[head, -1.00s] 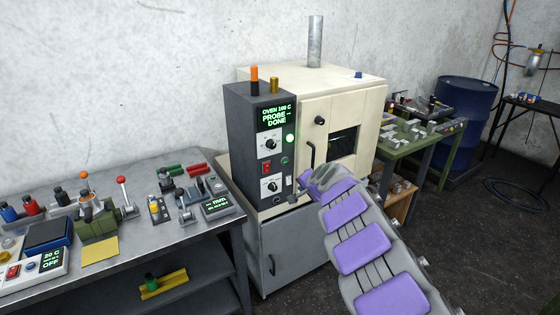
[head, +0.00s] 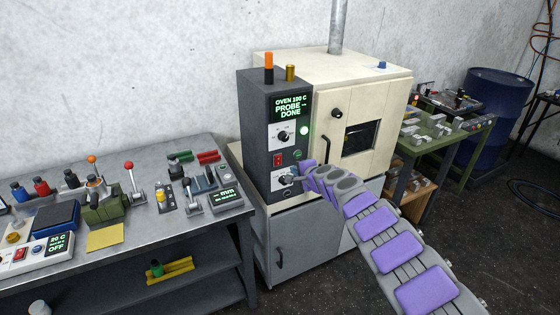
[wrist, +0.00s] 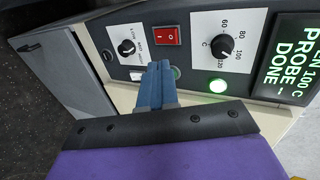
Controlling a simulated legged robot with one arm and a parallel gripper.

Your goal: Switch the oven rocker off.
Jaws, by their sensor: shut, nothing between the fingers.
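The oven rocker (head: 277,160) is a small red switch on the dark front panel of the oven's control box (head: 262,130), between two white dial plates. In the wrist view the rocker (wrist: 166,37) shows red with a white mark, and it is not clear which way it is pressed. My gripper (head: 294,178) is in front of the lower dial plate, just below and right of the rocker. In the wrist view its blue fingers (wrist: 157,80) are together and empty, pointing at the panel close to the rocker. I see no contact with the rocker.
The upper dial (wrist: 222,46), a lit green lamp (wrist: 218,85) and the lower dial (wrist: 128,47) sit close to the rocker. The display (head: 291,106) reads OVEN 100 C, PROBE, DONE. A cluttered grey bench (head: 130,258) stands left; the oven door (head: 385,120) is right.

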